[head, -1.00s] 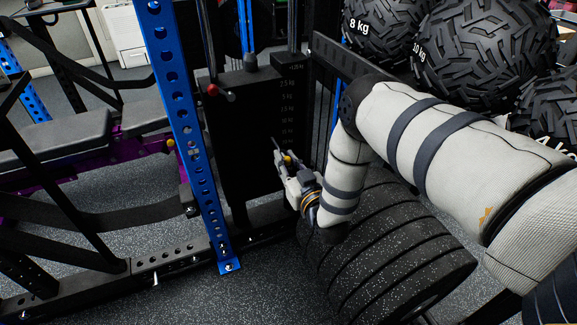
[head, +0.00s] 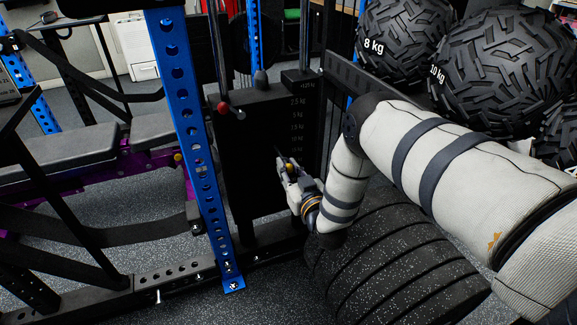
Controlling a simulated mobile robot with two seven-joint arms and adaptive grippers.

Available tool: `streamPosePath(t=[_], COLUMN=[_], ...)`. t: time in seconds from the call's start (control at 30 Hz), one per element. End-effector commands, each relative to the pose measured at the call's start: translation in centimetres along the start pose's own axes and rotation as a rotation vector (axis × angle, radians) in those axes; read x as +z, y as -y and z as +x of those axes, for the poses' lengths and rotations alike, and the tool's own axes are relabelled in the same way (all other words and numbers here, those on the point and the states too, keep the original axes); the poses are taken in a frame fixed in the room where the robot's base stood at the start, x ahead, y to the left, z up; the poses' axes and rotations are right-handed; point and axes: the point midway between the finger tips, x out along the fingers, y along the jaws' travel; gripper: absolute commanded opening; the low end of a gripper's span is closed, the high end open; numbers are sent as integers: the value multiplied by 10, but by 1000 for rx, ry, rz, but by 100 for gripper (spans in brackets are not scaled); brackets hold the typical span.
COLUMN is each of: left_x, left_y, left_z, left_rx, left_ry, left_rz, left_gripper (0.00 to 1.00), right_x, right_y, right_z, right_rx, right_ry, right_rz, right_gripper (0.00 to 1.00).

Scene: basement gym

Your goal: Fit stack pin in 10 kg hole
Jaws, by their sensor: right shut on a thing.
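The weight stack (head: 255,165) is a tall black block of plates with a column of small white kg labels (head: 297,128) down its right side. The 10 kg label and its hole are too small to tell apart surely. My right gripper (head: 284,164) is close in front of the stack's face, below most of the labels. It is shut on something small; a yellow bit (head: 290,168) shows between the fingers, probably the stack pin. The pin's shaft and tip cannot be made out, nor whether it touches the stack. My left gripper is not in view.
A blue perforated upright (head: 190,140) stands left of the stack. A red-knobbed rod (head: 222,107) sticks out near the stack's top. Thick black rubber plates (head: 400,265) lie below my right arm. Tread-patterned balls (head: 490,70) stand at the right. A bench (head: 60,155) is at the left.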

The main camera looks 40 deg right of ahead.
Motion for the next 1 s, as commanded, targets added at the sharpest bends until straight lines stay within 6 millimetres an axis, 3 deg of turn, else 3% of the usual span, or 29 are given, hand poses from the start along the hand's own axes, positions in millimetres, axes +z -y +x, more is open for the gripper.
streamPosePath(t=[1.0], left_x=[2], left_y=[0], left_z=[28], left_rx=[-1], left_ry=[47], left_rz=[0], left_gripper=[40], right_x=[0], right_y=[0], right_z=[52], right_rx=[0], right_ry=[-2], right_rz=[-1], right_gripper=[0])
